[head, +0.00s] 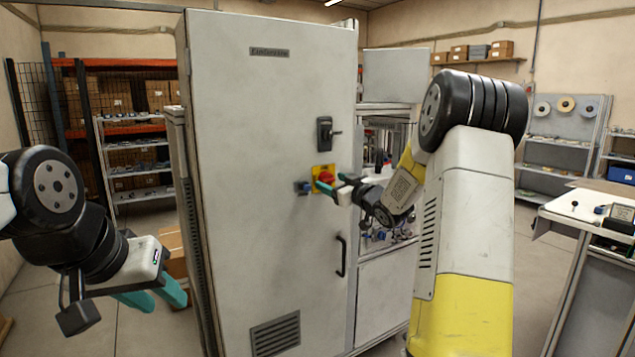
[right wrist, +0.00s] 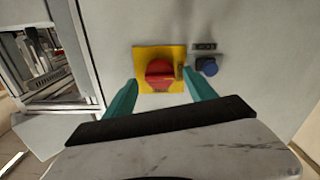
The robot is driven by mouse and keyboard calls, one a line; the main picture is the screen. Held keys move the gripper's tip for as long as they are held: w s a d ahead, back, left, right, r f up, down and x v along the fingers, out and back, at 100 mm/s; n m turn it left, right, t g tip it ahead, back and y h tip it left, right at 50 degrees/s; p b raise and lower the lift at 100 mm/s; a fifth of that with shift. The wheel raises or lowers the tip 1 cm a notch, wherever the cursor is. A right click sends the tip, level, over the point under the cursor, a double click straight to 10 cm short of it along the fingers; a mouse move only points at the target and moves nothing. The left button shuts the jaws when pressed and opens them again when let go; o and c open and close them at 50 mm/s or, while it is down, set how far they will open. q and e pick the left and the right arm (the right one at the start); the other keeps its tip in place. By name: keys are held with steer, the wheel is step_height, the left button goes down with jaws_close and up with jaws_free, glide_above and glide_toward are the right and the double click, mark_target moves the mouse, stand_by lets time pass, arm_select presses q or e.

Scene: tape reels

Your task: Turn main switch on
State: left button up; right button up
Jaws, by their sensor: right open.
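The main switch, a red rotary knob (head: 326,178) on a yellow plate (head: 317,170), is on the front door of a tall grey cabinet (head: 255,130). My right gripper (head: 334,184) is at the switch, with its teal fingers spread. In the right wrist view, the red knob (right wrist: 160,73) sits between the open fingertips of the right gripper (right wrist: 159,77), one on each side. I cannot tell whether they touch the knob. My left gripper (head: 166,300) is open and empty, low at the left, away from the cabinet.
A blue button (right wrist: 207,66) sits beside the switch plate. A black door latch (head: 325,134) is above the switch and a black handle (head: 341,256) below. Shelves (head: 130,160) stand at the back left, and a workbench (head: 585,210) at the right.

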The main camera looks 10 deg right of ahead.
steer(key=shift+x, duration=1)
steer(key=c, duration=1.4)
steer(key=shift+m, duration=0.4)
steer(key=m, duration=0.3)
steer(key=shift+d+m, duration=0.1)
steer(key=shift+m, duration=0.3)
steer(key=m, duration=0.4)
steer(key=shift+m, duration=0.3)
steer(key=m, duration=0.8)
steer(key=shift+m, duration=0.3)
